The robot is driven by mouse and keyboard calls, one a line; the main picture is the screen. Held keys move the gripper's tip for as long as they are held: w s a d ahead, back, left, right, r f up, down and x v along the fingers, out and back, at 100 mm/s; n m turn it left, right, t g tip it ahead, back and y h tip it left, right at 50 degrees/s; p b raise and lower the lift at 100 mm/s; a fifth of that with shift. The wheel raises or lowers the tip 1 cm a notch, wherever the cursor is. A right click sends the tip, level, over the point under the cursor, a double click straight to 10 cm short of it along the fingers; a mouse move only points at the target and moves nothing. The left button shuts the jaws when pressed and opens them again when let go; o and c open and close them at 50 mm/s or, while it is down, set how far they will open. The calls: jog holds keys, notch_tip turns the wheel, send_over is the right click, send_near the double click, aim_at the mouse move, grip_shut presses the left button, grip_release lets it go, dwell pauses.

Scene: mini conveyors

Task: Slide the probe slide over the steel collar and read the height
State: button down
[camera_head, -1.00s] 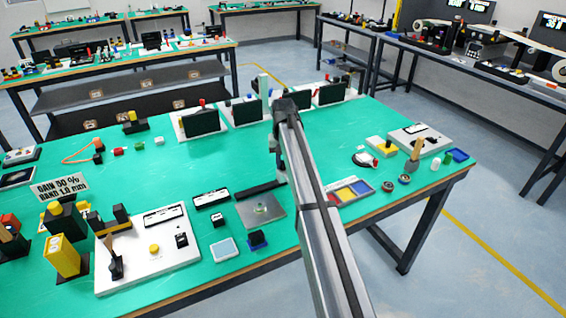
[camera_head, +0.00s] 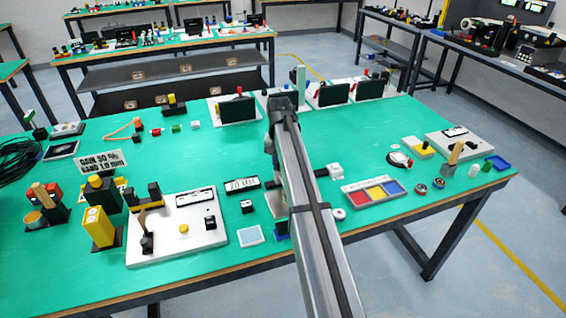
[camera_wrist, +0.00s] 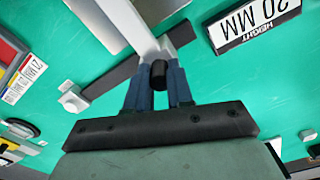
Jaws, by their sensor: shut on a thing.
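My gripper (camera_wrist: 159,96) is shut on a small black knob (camera_wrist: 158,74), seen in the wrist view. The knob is at a pale grey bar (camera_wrist: 130,24), apparently the probe slide, by a dark rail (camera_wrist: 118,76). A grey steel plate (camera_wrist: 92,18) lies beside the bar; in the head view my arm covers most of the plate (camera_head: 274,204). I cannot make out the steel collar in either view. The height display (camera_wrist: 254,22) reads 20 MM, upside down in the wrist view. It also shows in the head view (camera_head: 242,185), left of my arm.
A white board (camera_head: 150,257) with a yellow button and levers stands at the left. A tray of red, yellow and blue fields (camera_head: 400,200) lies right of my arm. Bare green table (camera_head: 215,155) lies behind the display.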

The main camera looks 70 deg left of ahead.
jog(key=c, duration=1.3)
grip_release()
jog(key=shift+s, duration=0.4)
jog(key=o, duration=0.3)
jog(key=shift+w, duration=0.15)
notch_tip(320, 180, up, 14)
jog(key=shift+w+f, duration=0.1)
jog(key=shift+f, duration=0.05)
